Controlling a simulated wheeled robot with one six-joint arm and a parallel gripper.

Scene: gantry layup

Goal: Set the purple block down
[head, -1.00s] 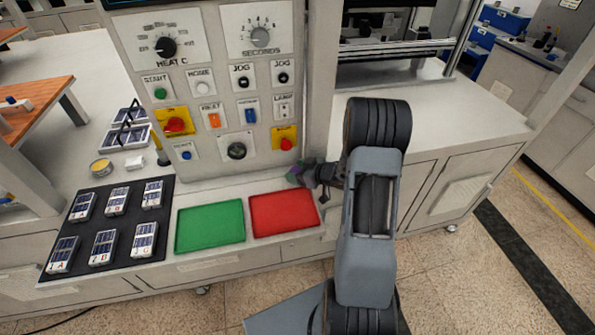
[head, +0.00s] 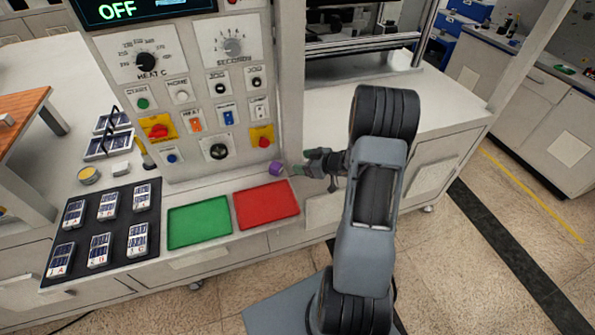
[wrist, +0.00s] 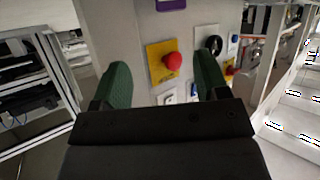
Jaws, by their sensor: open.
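The purple block (head: 276,168) stands on the pale counter, behind the back right corner of the red tray (head: 267,205) and at the foot of the control panel. My gripper (head: 299,169) is just right of the block in the head view, open and apart from it. In the wrist view the green fingers of my gripper (wrist: 160,85) are spread with nothing between them. A purple patch, likely the block (wrist: 171,4), is cut off by the top edge there.
The control panel (head: 190,95) with knobs and buttons rises close behind the block, beside a frame post (head: 290,90). A green tray (head: 199,222) lies left of the red one. A dark mat (head: 83,215) holds several labelled modules farther left.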

